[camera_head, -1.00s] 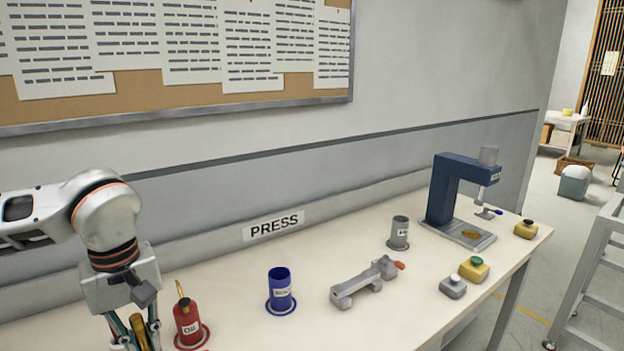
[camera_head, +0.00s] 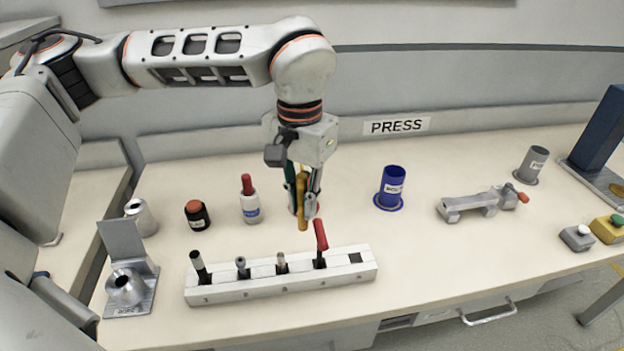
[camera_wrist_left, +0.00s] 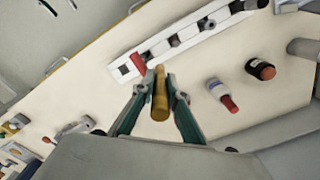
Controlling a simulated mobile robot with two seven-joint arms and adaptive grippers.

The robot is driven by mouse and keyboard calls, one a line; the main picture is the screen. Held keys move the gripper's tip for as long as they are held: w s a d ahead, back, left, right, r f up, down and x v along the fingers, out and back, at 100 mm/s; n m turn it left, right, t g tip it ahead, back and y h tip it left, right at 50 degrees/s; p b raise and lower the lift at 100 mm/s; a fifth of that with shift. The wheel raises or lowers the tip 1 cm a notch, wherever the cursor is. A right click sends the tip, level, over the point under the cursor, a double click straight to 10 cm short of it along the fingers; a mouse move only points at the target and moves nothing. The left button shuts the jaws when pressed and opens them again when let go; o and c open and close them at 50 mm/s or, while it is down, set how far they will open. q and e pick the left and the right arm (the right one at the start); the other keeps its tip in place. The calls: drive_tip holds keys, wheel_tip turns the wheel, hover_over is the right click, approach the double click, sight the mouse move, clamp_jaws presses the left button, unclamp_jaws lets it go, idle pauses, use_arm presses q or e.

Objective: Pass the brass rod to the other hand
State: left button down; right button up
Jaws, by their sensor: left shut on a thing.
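The brass rod (camera_head: 302,200) is held upright in my left gripper (camera_head: 301,198), above the bench behind the white tool rack. The rod's lower end hangs free below the fingertips. My right gripper is in neither current view.
The tool rack (camera_head: 228,291) with a red-handled tool (camera_head: 320,236) stands just in front of the rod. A blue cup (camera_head: 392,187), a grey clamp (camera_head: 478,205) and a white bottle (camera_head: 249,203) stand nearby. The front right bench top is clear.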

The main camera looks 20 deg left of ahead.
use_arm(q)
drive_tip(key=s+d+r+m, duration=0.1)
drive_tip(key=d+r+m, duration=0.2)
drive_tip(key=d+r, duration=0.45)
drive_tip(key=w+d+n, duration=0.2)
drive_tip(key=w+d, duration=0.1)
drive_tip(key=d, duration=0.3)
drive_tip(key=w+d+n, duration=0.2)
drive_tip(key=w+d, duration=0.1)
drive_tip(key=d, duration=0.4)
drive_tip(key=shift+w+d+n, duration=0.15)
drive_tip(key=shift+w+n, duration=0.1)
drive_tip(key=shift+n, duration=0.15)
use_arm(e)
drive_tip(key=shift+f, duration=0.1)
use_arm(q)
drive_tip(key=shift+f, duration=0.1)
